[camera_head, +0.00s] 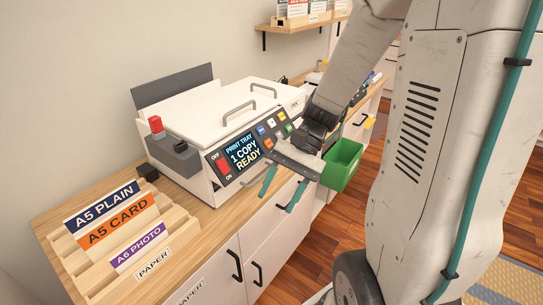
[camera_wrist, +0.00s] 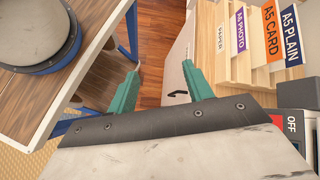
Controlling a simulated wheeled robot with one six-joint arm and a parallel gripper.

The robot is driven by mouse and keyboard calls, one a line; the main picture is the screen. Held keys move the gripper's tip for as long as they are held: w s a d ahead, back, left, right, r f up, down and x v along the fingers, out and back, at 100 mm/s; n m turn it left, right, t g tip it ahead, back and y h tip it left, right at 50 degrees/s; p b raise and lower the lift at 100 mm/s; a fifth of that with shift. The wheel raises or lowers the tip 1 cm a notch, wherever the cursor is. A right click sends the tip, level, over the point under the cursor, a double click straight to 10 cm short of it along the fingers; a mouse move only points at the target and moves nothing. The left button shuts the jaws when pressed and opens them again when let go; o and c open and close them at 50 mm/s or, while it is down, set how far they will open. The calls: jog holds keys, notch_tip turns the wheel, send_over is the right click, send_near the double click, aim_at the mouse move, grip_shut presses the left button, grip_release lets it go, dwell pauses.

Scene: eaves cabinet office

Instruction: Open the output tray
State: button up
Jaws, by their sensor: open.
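I cannot make out a separate output tray; the printer's lower front is partly hidden by my gripper. My gripper (camera_head: 282,188) is open and empty, in front of the counter edge with its teal fingers pointing down. In the wrist view, the spread fingers (camera_wrist: 161,72) have only floor and cabinet front beyond them.
A paper rack (camera_head: 115,245) labelled A5 Plain, A5 Card and A6 Photo stands at the counter's left. A green bin (camera_head: 342,165) is just right of my gripper. White cabinets with black handles (camera_head: 237,265) are below. The wrist view shows a table with a round grey object (camera_wrist: 40,35).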

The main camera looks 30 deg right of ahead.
jog(key=w+d+f+m+t+h, duration=0.1)
jog(key=w+d+f+m+t, duration=0.7)
jog(key=w+d+m+t, duration=0.25)
jog(key=w+d+f+m+t+h, duration=0.2)
jog(key=w+d+f+m+t, duration=0.5)
jog(key=w+d+m+t, duration=0.4)
jog(key=shift+m+g, duration=0.55)
jog(key=shift+g, duration=0.3)
jog(key=w+a, duration=0.2)
jog(key=w, duration=0.1)
jog(key=w+a, duration=0.2)
jog(key=shift+w, duration=0.2)
